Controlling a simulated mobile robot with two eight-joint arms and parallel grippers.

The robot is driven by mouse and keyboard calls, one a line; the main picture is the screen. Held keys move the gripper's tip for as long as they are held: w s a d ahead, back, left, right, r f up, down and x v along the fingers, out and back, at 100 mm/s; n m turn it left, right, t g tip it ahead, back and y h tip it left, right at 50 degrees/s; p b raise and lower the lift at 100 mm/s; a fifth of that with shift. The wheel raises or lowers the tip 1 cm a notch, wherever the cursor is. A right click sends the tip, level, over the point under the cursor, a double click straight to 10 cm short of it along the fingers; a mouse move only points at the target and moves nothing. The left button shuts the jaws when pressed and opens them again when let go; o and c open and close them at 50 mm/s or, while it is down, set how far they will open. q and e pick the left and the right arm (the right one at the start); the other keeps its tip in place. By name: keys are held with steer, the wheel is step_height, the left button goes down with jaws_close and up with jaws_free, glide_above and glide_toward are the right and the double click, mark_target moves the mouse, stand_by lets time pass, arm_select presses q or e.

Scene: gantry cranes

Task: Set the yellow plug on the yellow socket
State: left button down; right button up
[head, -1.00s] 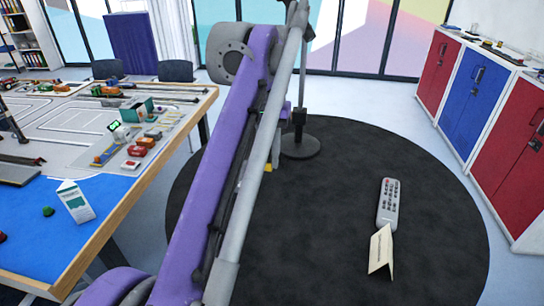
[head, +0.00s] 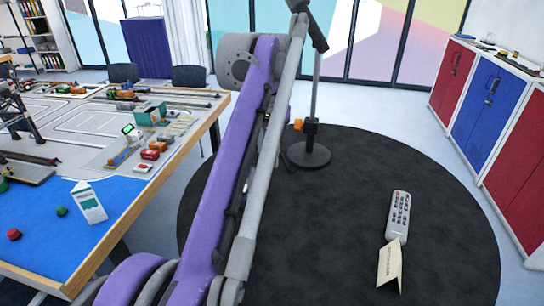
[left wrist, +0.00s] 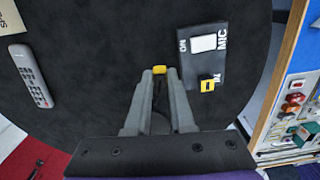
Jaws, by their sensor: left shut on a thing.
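My left gripper (left wrist: 160,76) is shut on the yellow plug (left wrist: 159,69), a small yellow block between its fingertips in the left wrist view. To the right of the fingers is a black box (left wrist: 197,40) with a white panel and the letters ON, MIC and IN. The yellow socket (left wrist: 207,86) sits at the box's near edge, right of the plug and a little lower in the picture. Plug and socket are apart. In the head view my purple left arm hides the left gripper and the box. My right gripper is in neither view.
A black microphone stand (head: 308,153) stands on the dark round rug (head: 345,210). A grey remote (head: 399,215) and a folded card (head: 390,264) lie to the right. The blue-topped table (head: 40,235) is left, and cabinets (head: 478,105) line the right wall.

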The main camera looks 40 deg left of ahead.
arm_select(q)
steer(key=w+a+p, duration=0.1)
steer(key=w+a, duration=0.1)
steer(key=a, duration=0.9)
steer(key=shift+w+r, duration=0.2)
steer(key=shift+r, duration=0.25)
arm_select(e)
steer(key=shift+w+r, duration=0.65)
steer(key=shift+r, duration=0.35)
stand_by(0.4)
arm_select(q)
steer(key=shift+d, duration=0.1)
stand_by(0.4)
steer(key=shift+f+b, duration=0.4)
steer(key=shift+f, duration=0.8)
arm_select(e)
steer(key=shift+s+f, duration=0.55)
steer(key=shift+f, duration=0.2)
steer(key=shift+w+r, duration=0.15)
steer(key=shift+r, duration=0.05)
arm_select(q)
steer(key=shift+s, duration=0.1)
steer(key=shift+f+b, duration=0.3)
steer(key=shift+f, duration=1.05)
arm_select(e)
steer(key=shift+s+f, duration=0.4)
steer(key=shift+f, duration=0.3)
